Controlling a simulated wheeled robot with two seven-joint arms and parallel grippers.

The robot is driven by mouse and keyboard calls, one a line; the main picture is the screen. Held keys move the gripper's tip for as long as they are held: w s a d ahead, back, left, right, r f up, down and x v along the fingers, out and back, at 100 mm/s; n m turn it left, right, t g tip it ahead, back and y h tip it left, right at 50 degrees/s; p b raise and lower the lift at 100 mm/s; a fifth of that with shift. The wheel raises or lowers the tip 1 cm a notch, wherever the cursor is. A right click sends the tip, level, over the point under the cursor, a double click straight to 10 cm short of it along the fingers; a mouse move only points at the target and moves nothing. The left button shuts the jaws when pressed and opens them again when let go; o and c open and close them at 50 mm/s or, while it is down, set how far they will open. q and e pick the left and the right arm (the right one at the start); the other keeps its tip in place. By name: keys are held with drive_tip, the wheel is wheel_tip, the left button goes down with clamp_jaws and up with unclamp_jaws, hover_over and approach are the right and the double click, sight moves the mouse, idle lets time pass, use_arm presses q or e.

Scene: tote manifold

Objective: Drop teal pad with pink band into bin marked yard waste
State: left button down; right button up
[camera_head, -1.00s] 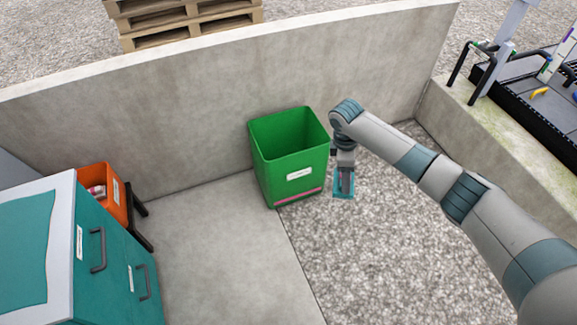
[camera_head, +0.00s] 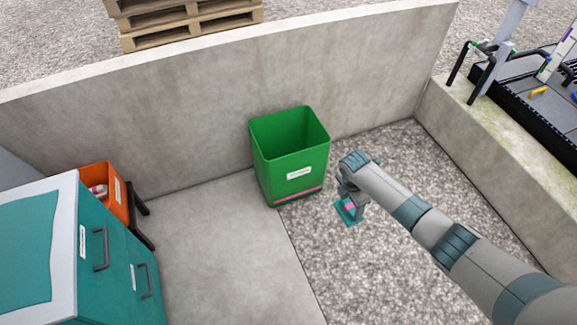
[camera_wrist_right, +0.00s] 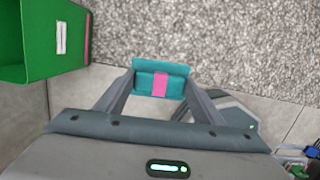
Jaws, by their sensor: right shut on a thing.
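A teal pad with a pink band (camera_wrist_right: 147,82) is held between the fingers of my right gripper (camera_head: 351,208). In the head view the pad (camera_head: 346,216) hangs below the gripper, above the gravel and to the right of the green bin. The green bin (camera_head: 290,165) has an open top, a white label and a pink stripe low on its front. The label's words are too small to read. In the right wrist view the green bin (camera_wrist_right: 40,62) is at the upper left, apart from the pad. My left gripper is not in view.
A concrete wall (camera_head: 200,120) runs behind the bin. An orange bin (camera_head: 118,190) with something in it stands at left, by a teal cabinet (camera_head: 112,285). A low concrete ledge (camera_head: 500,150) is at right. Wooden pallets (camera_head: 185,22) lie beyond the wall. Gravel is clear.

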drive_tip(key=shift+r, duration=0.1)
idle(0.5)
drive_tip(key=shift+s+a+r+m+b, duration=0.15)
drive_tip(key=shift+r+m, duration=0.15)
drive_tip(key=shift+m, duration=0.15)
drive_tip(key=shift+s+a+r+m+b, duration=0.15)
drive_tip(key=shift+r+m, duration=0.1)
drive_tip(key=shift+m, duration=0.2)
drive_tip(key=s+r+m+g+y+b, duration=0.1)
drive_tip(key=s+r+m+b, duration=0.4)
drive_tip(key=s+r+m, duration=1.1)
drive_tip(key=s+m+g, duration=0.1)
drive_tip(key=s+m, duration=0.1)
drive_tip(key=m, duration=0.3)
drive_tip(key=shift+s+r+g+y, duration=0.15)
drive_tip(key=shift+s+g+y, duration=0.15)
drive_tip(key=shift+w, duration=0.15)
